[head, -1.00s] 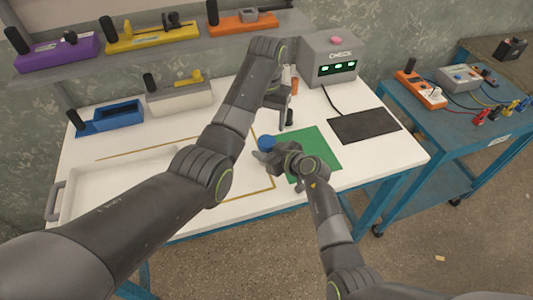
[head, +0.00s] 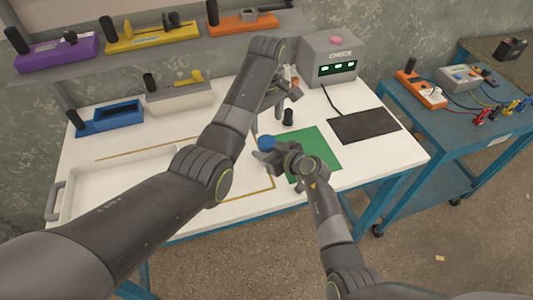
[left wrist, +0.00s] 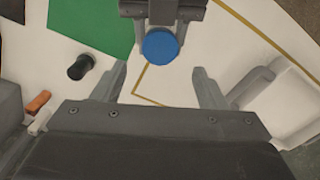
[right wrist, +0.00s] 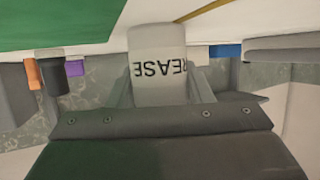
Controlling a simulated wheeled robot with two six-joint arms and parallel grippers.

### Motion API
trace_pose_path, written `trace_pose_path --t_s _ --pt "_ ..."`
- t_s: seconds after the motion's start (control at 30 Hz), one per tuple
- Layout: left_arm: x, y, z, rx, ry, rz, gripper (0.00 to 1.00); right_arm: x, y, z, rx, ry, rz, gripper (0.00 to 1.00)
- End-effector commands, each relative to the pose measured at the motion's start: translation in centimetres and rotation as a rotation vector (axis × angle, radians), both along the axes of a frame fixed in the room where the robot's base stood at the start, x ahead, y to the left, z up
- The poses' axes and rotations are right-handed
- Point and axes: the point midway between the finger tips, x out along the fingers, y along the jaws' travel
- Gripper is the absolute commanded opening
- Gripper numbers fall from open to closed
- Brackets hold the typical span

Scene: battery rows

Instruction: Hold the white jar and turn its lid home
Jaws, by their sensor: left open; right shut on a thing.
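The white jar (right wrist: 158,55) carries black lettering, partly reading "REASE", which is upside down in the right wrist view. My right gripper (head: 268,158) is shut around its body, at the left edge of the green mat. The blue lid (head: 267,142) sits at the top of the jar; it shows as a round disc in the left wrist view (left wrist: 160,47). From these views I cannot tell how tightly it is seated. My left gripper (head: 291,90) is open and empty, behind the jar and apart from the lid. In its wrist view the lid lies beyond and between the fingertips.
A black cylinder (head: 288,117) stands near the green mat (head: 318,150). An orange piece (left wrist: 38,102) is near the grey CHECK box (head: 331,60). A white tray (head: 62,205) is at the table's left, and a black mat (head: 364,126) lies to the right.

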Motion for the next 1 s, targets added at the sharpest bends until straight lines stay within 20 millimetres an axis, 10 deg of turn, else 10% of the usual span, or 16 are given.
trace_pose_path --t_s 1.0 --pt "0.0 0.0 -8.0 0.0 0.0 -0.003 0.66 0.0 0.0 -0.1 -0.001 0.001 0.0 0.0"
